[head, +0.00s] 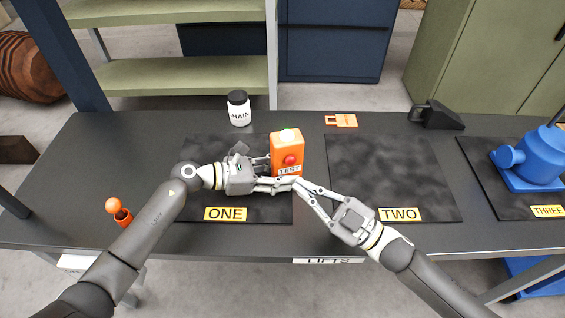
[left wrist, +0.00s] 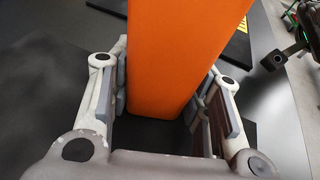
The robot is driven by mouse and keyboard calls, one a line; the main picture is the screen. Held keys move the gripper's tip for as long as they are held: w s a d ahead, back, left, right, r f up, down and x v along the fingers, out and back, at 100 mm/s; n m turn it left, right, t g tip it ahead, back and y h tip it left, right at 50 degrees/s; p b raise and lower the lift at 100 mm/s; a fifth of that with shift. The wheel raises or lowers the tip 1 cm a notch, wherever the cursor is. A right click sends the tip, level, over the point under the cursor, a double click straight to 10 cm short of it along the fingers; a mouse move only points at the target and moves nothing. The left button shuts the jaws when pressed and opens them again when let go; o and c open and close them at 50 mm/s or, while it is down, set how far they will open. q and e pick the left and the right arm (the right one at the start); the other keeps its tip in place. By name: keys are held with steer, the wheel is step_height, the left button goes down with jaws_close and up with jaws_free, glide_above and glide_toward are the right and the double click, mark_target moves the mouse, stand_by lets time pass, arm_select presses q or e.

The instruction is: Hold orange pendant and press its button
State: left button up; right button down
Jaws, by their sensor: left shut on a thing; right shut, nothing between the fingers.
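The orange pendant (head: 285,146) stands upright near the right edge of the mat labelled ONE. It has a red button (head: 290,160) on its front, a TEST label below it and a pale green top. My left gripper (head: 278,180) is shut on the pendant from the left. In the left wrist view the pendant (left wrist: 180,50) fills the space between the finger pads. My right gripper (head: 298,184) is shut and empty, its tips just below the TEST label in the picture. I cannot tell whether the tips touch the pendant.
Mat ONE (head: 200,150) and empty mat TWO (head: 385,160) lie on the dark table. A blue jack (head: 535,158) is right, an orange-knobbed object (head: 118,212) left.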

arm_select(q)
steer(key=shift+s+f, duration=0.1)
arm_select(e)
steer(key=shift+s+d, duration=0.25)
steer(key=shift+s, duration=0.4)
arm_select(q)
steer(key=o, duration=1)
steer(key=v, duration=1.2)
arm_select(e)
steer(key=shift+s, duration=0.1)
